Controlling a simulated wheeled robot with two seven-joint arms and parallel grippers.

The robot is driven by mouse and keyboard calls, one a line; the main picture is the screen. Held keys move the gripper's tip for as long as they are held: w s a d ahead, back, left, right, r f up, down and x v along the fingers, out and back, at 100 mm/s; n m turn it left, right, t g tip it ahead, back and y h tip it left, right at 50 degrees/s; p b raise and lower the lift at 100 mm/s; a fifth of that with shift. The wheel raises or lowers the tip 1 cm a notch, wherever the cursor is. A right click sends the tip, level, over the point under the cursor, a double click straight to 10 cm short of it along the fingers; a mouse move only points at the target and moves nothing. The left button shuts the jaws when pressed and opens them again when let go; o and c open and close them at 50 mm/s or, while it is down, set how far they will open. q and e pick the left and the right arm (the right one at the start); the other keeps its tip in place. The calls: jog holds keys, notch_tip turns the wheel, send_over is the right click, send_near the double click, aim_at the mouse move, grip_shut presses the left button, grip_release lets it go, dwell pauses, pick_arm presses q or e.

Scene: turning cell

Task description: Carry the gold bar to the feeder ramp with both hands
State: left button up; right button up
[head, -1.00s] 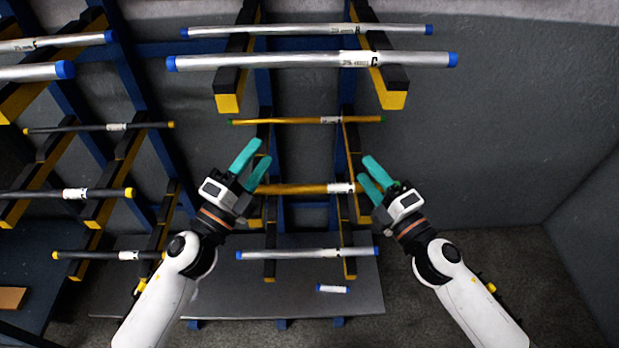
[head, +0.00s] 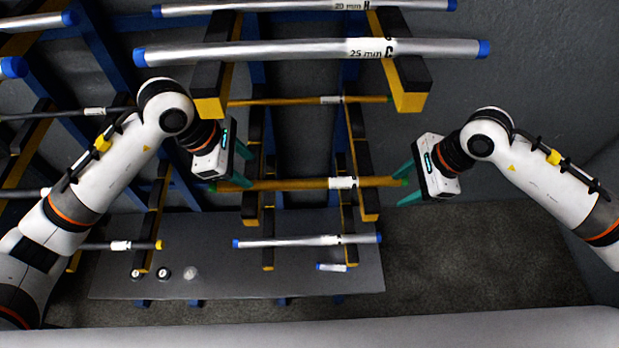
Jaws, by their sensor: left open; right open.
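Two gold bars lie across the rack's middle arms: a thin upper one (head: 285,101) and a thicker lower one (head: 300,184) with a white label and a green right end. My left gripper (head: 241,167) is open at the lower bar's left end, its teal fingers pointing right; the lower finger overlaps the bar in the picture. My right gripper (head: 406,184) is open at that bar's right end, its fingers pointing left, one above and one below the bar's line. I cannot tell whether either touches it. The feeder ramp is not recognisable in view.
A silver bar (head: 440,48) with blue ends lies above, on protruding yellow-tipped rack arms (head: 209,95). Another silver bar (head: 290,242) lies below. A short blue-ended piece (head: 331,267) is on the grey shelf (head: 220,285). Floor at right is clear.

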aim_at(336, 181)
jog(key=shift+a, duration=0.1)
pick_arm(q)
jog(key=x, duration=0.4)
jog(key=shift+d+f, duration=0.2)
jog(key=shift+f, duration=0.15)
pick_arm(e)
jog(key=w+a, duration=0.1)
jog(key=a, duration=0.2)
jog(key=w+a, duration=0.1)
jog(key=a, duration=0.3)
jog(key=w+a, duration=0.1)
jog(key=a, duration=0.2)
jog(key=shift+w+a, duration=0.25)
jog(key=shift+a, duration=0.15)
pick_arm(q)
jog(key=shift+x, duration=0.85)
pick_arm(e)
jog(key=shift+w+a+f, duration=0.15)
jog(key=shift+a+f, duration=0.5)
jog(key=shift+f, duration=0.1)
pick_arm(q)
jog(key=shift+w+d+f, duration=0.1)
jog(key=shift+d+f, duration=0.15)
jog(key=shift+f, duration=0.25)
pick_arm(e)
jog(key=shift+w+a+f, duration=0.1)
jog(key=shift+a+f, duration=0.05)
jog(key=shift+f, duration=0.5)
